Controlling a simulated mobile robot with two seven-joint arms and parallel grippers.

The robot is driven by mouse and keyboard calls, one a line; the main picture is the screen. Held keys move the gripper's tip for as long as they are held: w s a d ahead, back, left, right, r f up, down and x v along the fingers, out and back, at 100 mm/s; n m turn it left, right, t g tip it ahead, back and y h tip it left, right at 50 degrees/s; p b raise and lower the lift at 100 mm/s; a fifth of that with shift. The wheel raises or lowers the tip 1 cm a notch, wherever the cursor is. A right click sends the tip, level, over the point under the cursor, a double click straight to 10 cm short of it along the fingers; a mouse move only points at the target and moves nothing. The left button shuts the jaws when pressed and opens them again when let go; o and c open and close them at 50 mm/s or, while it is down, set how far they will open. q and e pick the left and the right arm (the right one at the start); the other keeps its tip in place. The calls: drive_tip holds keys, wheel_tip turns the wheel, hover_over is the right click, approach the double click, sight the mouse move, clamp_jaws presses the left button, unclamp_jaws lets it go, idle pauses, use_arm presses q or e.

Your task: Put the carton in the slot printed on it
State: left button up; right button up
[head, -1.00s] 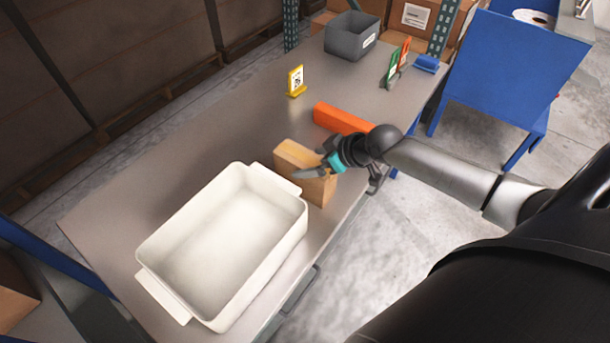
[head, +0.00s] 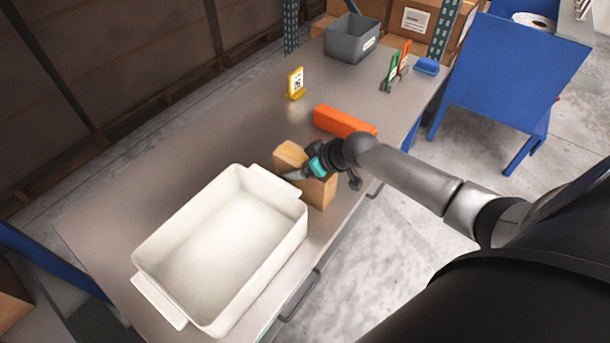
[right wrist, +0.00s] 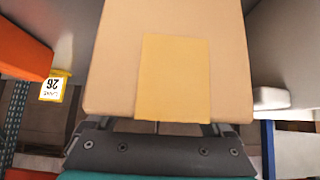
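The carton (head: 321,193) is a light brown box standing upright on the grey table near its front edge, just right of the white tub. In the right wrist view the carton (right wrist: 106,60) fills the middle, with a plain yellow-tan patch on it; I read no print there. My right gripper (head: 297,177) is at the carton, one grey finger showing across its upper part. The carton hides the fingertips, so I cannot tell whether they grip. A yellow stand sign (head: 296,82) is farther back; in the right wrist view the sign (right wrist: 51,88) reads 26, upside down. My left gripper is not in view.
The white tub (head: 160,297) is empty and close to the carton. An orange block (head: 344,121) lies behind the carton. A grey bin (head: 350,44), a green sign (head: 391,72), an orange sign (head: 404,55) and a blue item (head: 427,66) are at the far end. The table's left-middle is clear.

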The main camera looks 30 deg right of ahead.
clamp_jaws()
drive_tip(key=shift+r, duration=0.1)
idle(0.4)
drive_tip(key=shift+w+r, duration=0.1)
drive_tip(key=shift+r, duration=0.6)
wheel_tip(320, 180, up, 19)
drive_tip(key=p, duration=0.4)
drive_tip(key=shift+f, duration=0.2)
